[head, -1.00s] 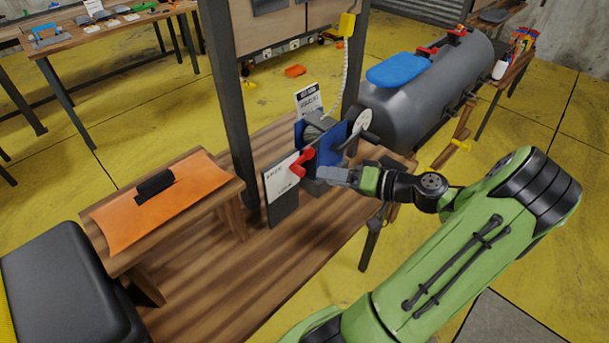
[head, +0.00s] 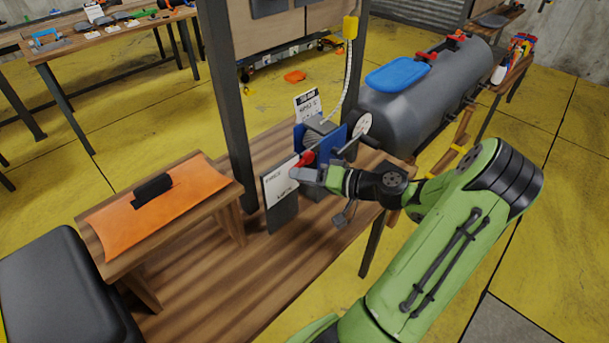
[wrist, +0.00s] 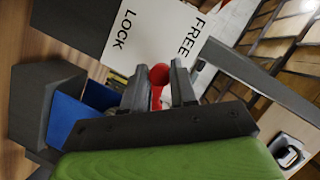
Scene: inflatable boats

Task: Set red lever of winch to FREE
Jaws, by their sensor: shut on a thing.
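The winch (head: 331,144), with blue side plates, stands on the wooden bench. Its red lever (head: 304,159) sticks out beside a white label plate (head: 278,184). In the wrist view the label (wrist: 157,28) reads LOCK on the left and FREE on the right. My gripper (head: 302,175) is at the lever. In the wrist view the red lever (wrist: 158,75) stands between the two fingers of my gripper (wrist: 159,84), which is shut on it. The lever's tip lies between the two words, just below the label's edge. Its base is hidden behind my gripper.
An orange pad (head: 155,210) lies on a small wooden stand to the left. A grey tank (head: 412,105) with a blue paddle-shaped piece (head: 398,73) is behind right.

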